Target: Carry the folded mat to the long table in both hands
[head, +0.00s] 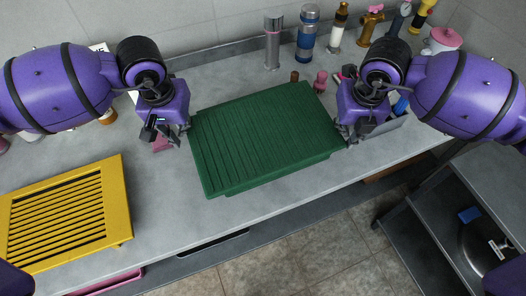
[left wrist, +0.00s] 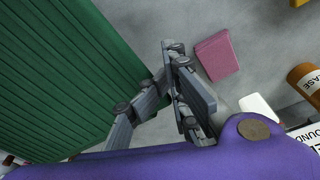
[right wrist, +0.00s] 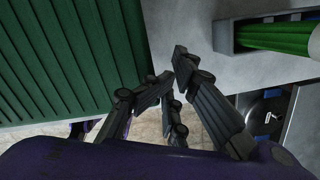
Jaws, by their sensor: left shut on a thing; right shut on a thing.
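The folded mat (head: 262,138) is dark green and ribbed and lies level between my two grippers, over the grey worktop (head: 165,215). My left gripper (head: 184,134) is shut on its left edge; the mat fills the left side of the left wrist view (left wrist: 62,80). My right gripper (head: 345,134) is shut on its right edge, and the mat also shows in the right wrist view (right wrist: 65,60). The exact grip at the fingertips is partly hidden. I cannot tell whether the mat's underside touches the worktop. I cannot tell which surface is the long table.
A yellow slatted panel (head: 68,213) lies at the left. A metal cylinder (head: 273,45), a blue bottle (head: 308,38) and small pink and brown pieces stand behind the mat. A dark shelf unit (head: 440,225) stands at the lower right. Tiled floor (head: 325,250) shows in front.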

